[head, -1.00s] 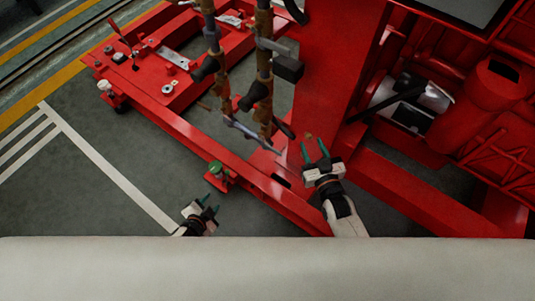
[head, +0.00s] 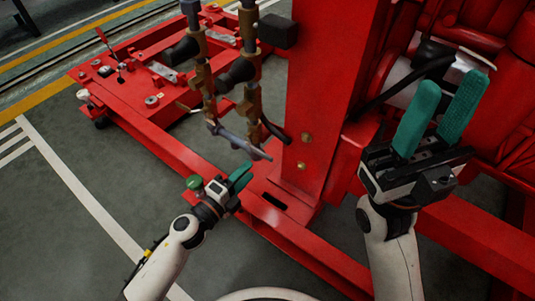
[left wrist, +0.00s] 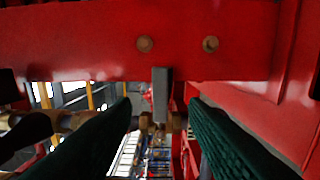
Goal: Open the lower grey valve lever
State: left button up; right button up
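The lower grey valve lever (head: 240,143) sticks out from the low end of the brown pipes, slanting down to the right toward the red post. In the left wrist view a grey bar (left wrist: 160,88), seemingly this lever, stands in the gap between the fingers, with a brass fitting behind it. My left gripper (head: 241,177) is below the lever in the head view, its green fingers pointing up toward it. The fingers (left wrist: 158,108) are spread, with visible gaps on both sides of the bar. My right gripper (head: 445,108) is open and empty, fingers pointing up.
Two brown pipes (head: 202,80) with black parts stand left of the red post (head: 327,90). Red machinery (head: 517,100) is at right. Grey floor is clear at left.

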aim_at(262, 156)
pick_arm(q)
jog(key=b+x, duration=0.1)
jog(key=x, duration=0.9)
jog(key=shift+w+b, duration=0.1)
jog(key=shift+b, duration=0.2)
grip_shut()
